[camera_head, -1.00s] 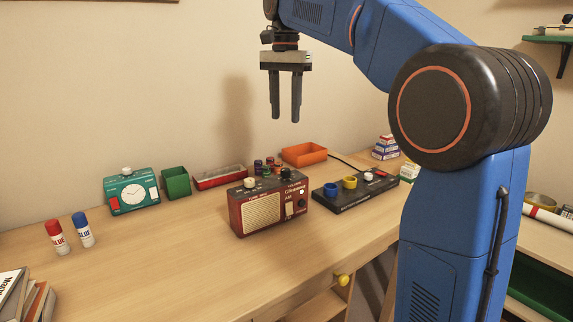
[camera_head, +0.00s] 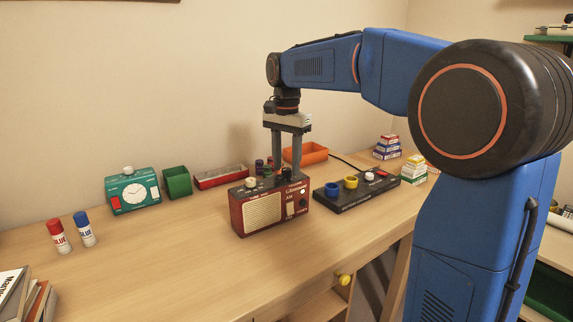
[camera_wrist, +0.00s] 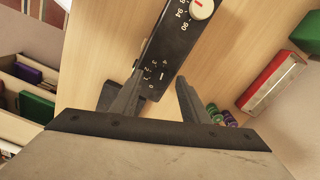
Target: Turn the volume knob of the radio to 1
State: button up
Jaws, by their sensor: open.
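The red radio (camera_head: 262,212) stands on the desk with a black top panel. Its dark volume knob (camera_head: 286,173) is at the right end of the top, between the fingers of my open gripper (camera_head: 288,176). In the wrist view, the fingers of my gripper (camera_wrist: 160,76) stand on either side of the dark volume knob (camera_wrist: 162,75), which has a white line; contact cannot be told. Scale digits 0 to 4 show around it, but the exact setting is unclear. A cream tuning knob (camera_wrist: 201,8) with a red pointer sits farther along the panel.
A black box (camera_head: 345,199) with coloured knobs stands right of the radio. Behind it are an orange tray (camera_head: 308,154), several small spools (camera_head: 259,165) and a red tray (camera_head: 220,177). The desk in front is clear.

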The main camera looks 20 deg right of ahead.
jog(key=shift+f, duration=0.25)
grip_shut()
